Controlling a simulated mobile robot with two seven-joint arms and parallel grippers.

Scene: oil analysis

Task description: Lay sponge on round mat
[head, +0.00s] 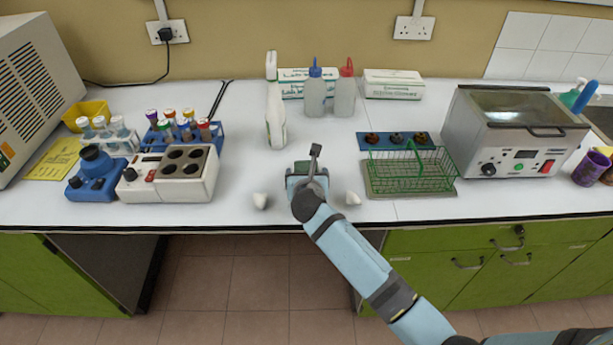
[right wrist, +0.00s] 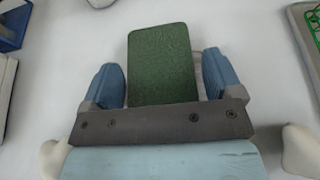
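The sponge (right wrist: 162,62) is a dark green rectangular block, seen in the right wrist view with its near end hidden behind my gripper. My right gripper (right wrist: 163,88) is over the white counter, its two blue fingers wide apart, one on each side of the sponge. A narrow gap shows beside the right-hand finger, so the fingers do not look closed on it. In the head view my right gripper (head: 307,178) is near the counter's front middle, and the arm hides most of the sponge. No round mat can be made out. My left gripper is out of view.
Two small white objects (head: 260,200) (head: 352,198) flank my gripper. A green wire basket (head: 410,172) and a metal bath (head: 515,135) stand to the right. A white block heater (head: 170,175) is to the left. A white bottle (head: 275,115) stands behind.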

